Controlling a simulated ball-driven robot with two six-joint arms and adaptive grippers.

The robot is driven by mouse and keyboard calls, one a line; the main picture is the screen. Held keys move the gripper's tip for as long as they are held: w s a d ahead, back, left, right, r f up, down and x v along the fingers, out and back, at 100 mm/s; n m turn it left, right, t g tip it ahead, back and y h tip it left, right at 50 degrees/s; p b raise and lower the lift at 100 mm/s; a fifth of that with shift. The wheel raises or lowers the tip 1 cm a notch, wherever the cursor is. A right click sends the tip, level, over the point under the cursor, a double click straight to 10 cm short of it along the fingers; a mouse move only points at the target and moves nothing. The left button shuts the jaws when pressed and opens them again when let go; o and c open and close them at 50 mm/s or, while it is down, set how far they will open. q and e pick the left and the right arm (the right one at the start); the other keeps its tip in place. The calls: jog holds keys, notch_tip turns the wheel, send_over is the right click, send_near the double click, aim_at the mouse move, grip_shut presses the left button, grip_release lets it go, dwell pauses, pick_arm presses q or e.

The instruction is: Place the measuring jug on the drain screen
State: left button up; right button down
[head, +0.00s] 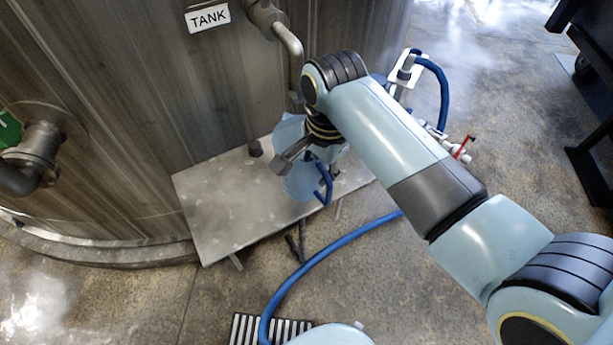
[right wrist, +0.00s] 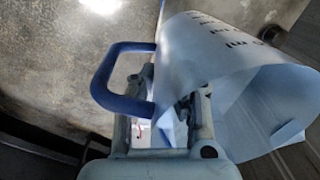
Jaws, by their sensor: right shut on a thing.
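The measuring jug (head: 296,184) is translucent pale blue with a darker blue handle. It is at the metal stand in the head view, partly hidden by my right arm. I cannot tell whether its base touches the stand. My right gripper (head: 300,158) is shut on the jug. In the right wrist view the jug (right wrist: 208,62) lies across the fingers, with its printed scale and open end showing, and the handle (right wrist: 112,72) loops out left. A dark and white striped grate (head: 245,329), apparently the drain screen, lies on the floor at the bottom. My left gripper is out of view.
The metal stand (head: 218,205) has a bare top left of the jug, against the tank (head: 130,110). An outlet pipe (head: 291,50) hangs above its back. A blue hose (head: 325,247) crosses the floor to the grate. A dark frame (head: 585,150) stands far right.

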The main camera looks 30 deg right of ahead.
aim_at(308, 182)
jog(key=w+f, duration=0.1)
jog(key=w+a+f, duration=0.1)
jog(key=shift+w+a, duration=0.1)
jog(key=shift+w, duration=0.3)
jog(key=shift+f+b, duration=0.35)
jog(key=shift+f, duration=1.6)
jog(key=shift+f, duration=0.1)
jog(key=c, duration=1.4)
grip_release()
jog(key=shift+c, duration=0.2)
